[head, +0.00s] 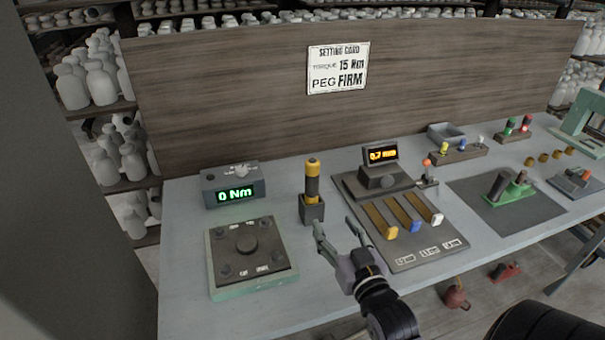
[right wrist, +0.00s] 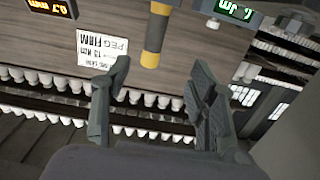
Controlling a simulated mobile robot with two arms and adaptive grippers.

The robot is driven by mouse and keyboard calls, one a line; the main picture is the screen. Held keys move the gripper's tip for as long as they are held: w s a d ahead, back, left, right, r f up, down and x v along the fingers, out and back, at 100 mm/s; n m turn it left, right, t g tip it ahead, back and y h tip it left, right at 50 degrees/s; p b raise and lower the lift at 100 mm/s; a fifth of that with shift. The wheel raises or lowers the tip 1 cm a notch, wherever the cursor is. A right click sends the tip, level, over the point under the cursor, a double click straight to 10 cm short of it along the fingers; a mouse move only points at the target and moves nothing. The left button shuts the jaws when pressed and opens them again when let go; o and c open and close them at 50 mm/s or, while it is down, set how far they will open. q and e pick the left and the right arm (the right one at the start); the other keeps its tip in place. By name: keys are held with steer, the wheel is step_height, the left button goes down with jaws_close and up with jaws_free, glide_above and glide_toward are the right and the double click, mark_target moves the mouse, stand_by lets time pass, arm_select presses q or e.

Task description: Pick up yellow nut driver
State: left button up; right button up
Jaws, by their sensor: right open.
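The yellow nut driver (head: 312,183) has a yellow and dark banded handle and stands upright in a dark block holder (head: 312,211) on the bench. Its lower end is hidden in the holder. My right gripper (head: 335,227) is open and empty, just in front and slightly right of the holder, apart from the driver. In the right wrist view the driver (right wrist: 153,42) shows upside down beyond the open fingers (right wrist: 158,85), roughly between them. My left gripper is not in view.
Left of the driver are a torque readout (head: 233,187) showing 0 Nm and a square plate fixture (head: 249,257). To the right is a board (head: 420,250) with several coloured-tip tools and a 0.7 mm display (head: 381,155). A setting card (head: 338,69) hangs behind.

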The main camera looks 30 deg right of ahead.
steer(key=p, duration=0.2)
glide_toward(315, 182)
steer(key=a+x, duration=0.1)
steer(key=x, duration=0.4)
steer(key=shift+w+d+r, duration=0.1)
steer(key=shift+w+d, duration=0.2)
steer(key=shift+w+d+p, duration=0.15)
steer(key=shift+w+p, duration=0.15)
steer(key=shift+w, duration=0.45)
steer(key=x, duration=0.2)
steer(key=p+x, duration=0.1)
steer(key=x, duration=0.2)
steer(key=shift+s+d+p, duration=0.1)
steer(key=shift+d+p, duration=0.1)
steer(key=shift+p, duration=0.1)
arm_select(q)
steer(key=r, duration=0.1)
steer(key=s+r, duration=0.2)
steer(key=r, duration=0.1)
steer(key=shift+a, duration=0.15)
arm_select(e)
steer(key=shift+c, duration=0.3)
